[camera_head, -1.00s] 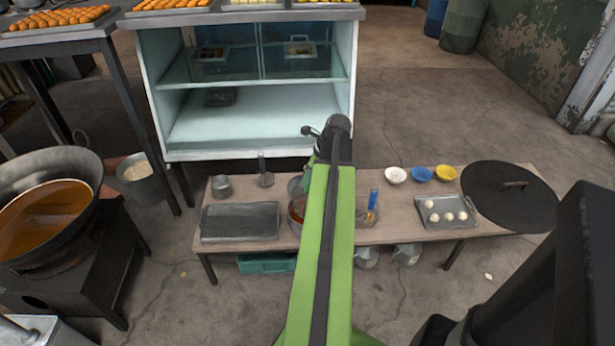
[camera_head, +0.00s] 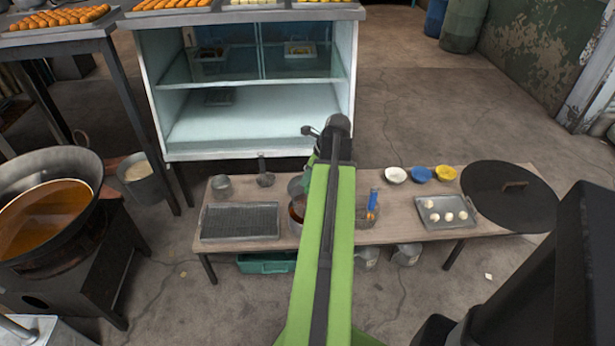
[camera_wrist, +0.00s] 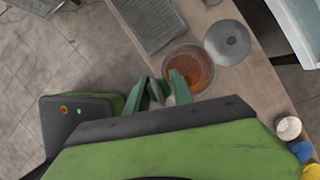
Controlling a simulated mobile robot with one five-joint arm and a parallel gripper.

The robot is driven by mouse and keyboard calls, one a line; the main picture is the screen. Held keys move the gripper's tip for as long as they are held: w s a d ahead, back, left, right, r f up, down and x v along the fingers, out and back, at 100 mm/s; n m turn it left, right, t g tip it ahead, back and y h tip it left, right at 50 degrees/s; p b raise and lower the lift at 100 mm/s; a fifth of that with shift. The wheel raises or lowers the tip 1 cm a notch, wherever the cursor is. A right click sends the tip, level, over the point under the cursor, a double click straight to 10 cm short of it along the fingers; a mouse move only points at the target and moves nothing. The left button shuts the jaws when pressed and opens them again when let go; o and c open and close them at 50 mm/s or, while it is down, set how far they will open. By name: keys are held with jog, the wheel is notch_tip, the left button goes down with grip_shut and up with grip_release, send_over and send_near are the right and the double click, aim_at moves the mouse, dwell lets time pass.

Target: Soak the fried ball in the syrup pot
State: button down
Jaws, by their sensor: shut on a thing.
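The syrup pot (camera_head: 297,212), with reddish-orange liquid, stands on the low wooden table and is partly hidden behind my arm. It also shows in the wrist view as a round pot with orange content (camera_wrist: 197,68). My gripper (camera_wrist: 165,91) has its green fingers at the near rim of the pot in the wrist view. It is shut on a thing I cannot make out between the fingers. In the head view my gripper is hidden by my arm. No fried ball is clearly recognisable near the pot.
A ribbed tray (camera_head: 240,237) lies left of the pot. A grey disc (camera_wrist: 228,42) sits beside it. A blue-handled tool (camera_head: 373,200), small bowls (camera_head: 395,175), a dough-ball tray (camera_head: 447,212) and a black lid (camera_head: 505,203) are to the right. A large oil wok (camera_head: 45,215) stands left.

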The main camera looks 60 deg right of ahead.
dwell(0.3)
notch_tip(320, 180, up, 3)
jog(key=p, duration=0.3)
jog(key=shift+r, duration=0.15)
